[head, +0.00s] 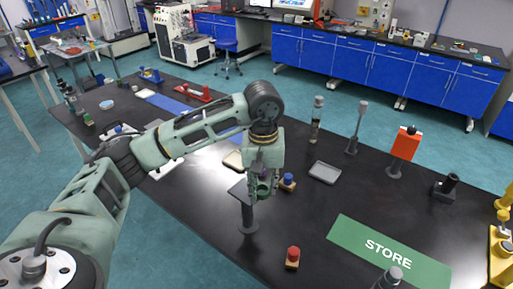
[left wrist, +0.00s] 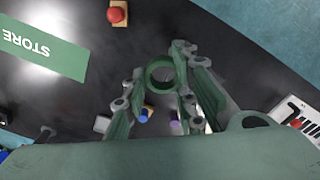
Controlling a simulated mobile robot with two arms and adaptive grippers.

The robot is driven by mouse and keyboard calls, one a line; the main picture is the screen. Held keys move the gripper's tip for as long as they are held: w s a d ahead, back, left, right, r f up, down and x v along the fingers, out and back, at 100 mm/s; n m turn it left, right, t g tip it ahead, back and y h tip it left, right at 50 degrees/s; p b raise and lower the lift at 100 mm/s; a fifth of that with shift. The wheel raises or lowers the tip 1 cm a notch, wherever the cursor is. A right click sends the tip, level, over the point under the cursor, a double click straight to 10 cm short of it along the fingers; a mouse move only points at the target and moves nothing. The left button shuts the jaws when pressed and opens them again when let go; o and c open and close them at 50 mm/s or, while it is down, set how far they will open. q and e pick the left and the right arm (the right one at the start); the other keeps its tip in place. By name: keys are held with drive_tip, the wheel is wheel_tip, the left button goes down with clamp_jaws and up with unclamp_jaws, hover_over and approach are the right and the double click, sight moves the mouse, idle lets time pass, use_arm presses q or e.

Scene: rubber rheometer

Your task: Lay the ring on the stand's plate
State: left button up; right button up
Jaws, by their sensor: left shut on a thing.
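My left gripper (head: 262,188) hangs fingers down over the dark table, and in the left wrist view (left wrist: 160,68) it is shut on a green ring (left wrist: 150,80). The ring sits between the fingertips with its hole facing the camera. A stand (head: 247,220) with a round dark base rises right by the gripper in the head view. Its flat grey plate (head: 237,188) shows just left of the fingers, partly hidden by them. I cannot tell whether ring and plate touch. I cannot make out the plate in the left wrist view. My right gripper is not in view.
A red button on a wooden block (head: 292,257) and a blue one (head: 288,182) are close to the stand. A grey tray (head: 325,172) lies to the right. The green STORE mat (head: 388,254) is front right. Upright posts, such as the orange-topped one (head: 406,145), stand farther right.

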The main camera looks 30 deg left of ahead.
use_arm(q)
drive_tip(key=a+n, duration=0.1)
drive_tip(key=a, duration=0.1)
drive_tip(key=w+a+n+p, duration=0.1)
drive_tip(key=a, duration=0.1)
drive_tip(key=w+a+n+p, duration=0.1)
drive_tip(key=a, duration=0.1)
drive_tip(key=shift+w+a+r, duration=0.25)
drive_tip(key=shift+a+r, duration=0.05)
drive_tip(key=shift+a, duration=0.05)
wheel_tip(320, 180, down, 4)
drive_tip(key=shift+r+b, duration=0.25)
drive_tip(key=shift+b, duration=0.65)
drive_tip(key=shift+f, duration=0.6)
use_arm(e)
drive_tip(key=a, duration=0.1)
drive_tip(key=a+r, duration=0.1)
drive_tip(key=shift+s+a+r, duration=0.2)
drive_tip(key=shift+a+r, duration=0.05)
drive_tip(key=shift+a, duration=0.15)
use_arm(q)
drive_tip(key=shift+f+b, duration=0.15)
drive_tip(key=shift+b, duration=0.25)
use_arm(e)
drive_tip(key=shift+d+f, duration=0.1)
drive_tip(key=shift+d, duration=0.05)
